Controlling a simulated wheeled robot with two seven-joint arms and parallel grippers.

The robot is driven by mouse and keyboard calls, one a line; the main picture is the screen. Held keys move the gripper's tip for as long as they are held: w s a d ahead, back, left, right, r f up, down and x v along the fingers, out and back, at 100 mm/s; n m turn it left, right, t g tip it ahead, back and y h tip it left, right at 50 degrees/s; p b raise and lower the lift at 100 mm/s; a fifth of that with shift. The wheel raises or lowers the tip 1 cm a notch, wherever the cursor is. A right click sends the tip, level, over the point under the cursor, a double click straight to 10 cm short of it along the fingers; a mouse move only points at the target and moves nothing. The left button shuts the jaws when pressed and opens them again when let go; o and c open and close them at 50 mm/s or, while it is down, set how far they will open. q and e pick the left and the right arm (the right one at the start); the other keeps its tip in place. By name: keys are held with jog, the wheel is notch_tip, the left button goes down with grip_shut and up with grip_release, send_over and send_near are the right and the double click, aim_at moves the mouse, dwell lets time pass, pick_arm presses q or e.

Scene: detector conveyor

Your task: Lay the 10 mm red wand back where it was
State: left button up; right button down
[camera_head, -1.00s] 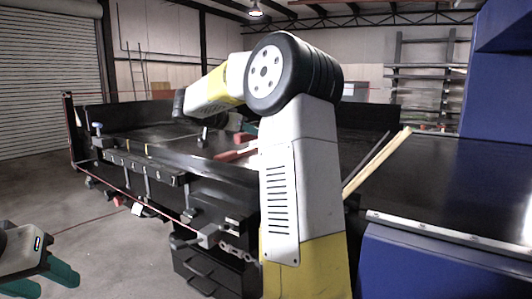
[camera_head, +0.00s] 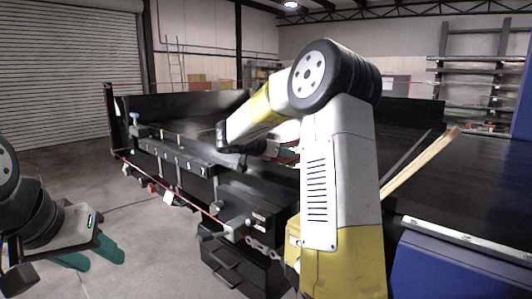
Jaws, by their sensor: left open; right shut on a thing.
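My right arm fills the middle of the view and bends left over the black conveyor bed. Its gripper (camera_head: 288,154) shows only as a bit of green finger behind the forearm. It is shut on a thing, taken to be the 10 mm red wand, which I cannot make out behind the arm. A black rack rail (camera_head: 172,154) with numbered marks runs along the conveyor's near left side, with small yellowish pieces standing on it. My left gripper (camera_head: 97,256), with green fingers, is open and empty over the floor at lower left, away from the rail.
The conveyor's dark back wall (camera_head: 180,102) stands behind the bed. A red cord runs along its near side. Black drawers (camera_head: 232,262) sit below. A pale wooden bar (camera_head: 422,160) leans right of my arm, beside a dark belt (camera_head: 478,190) on a blue housing. The floor at left is clear.

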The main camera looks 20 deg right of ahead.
jog(key=c, duration=1.1)
grip_release()
jog(key=shift+f, duration=0.1)
jog(key=shift+o, duration=0.2)
jog(key=shift+a+r, duration=0.15)
jog(key=shift+r, duration=0.1)
jog(key=v, duration=1.1)
jog(key=shift+s+a, duration=0.3)
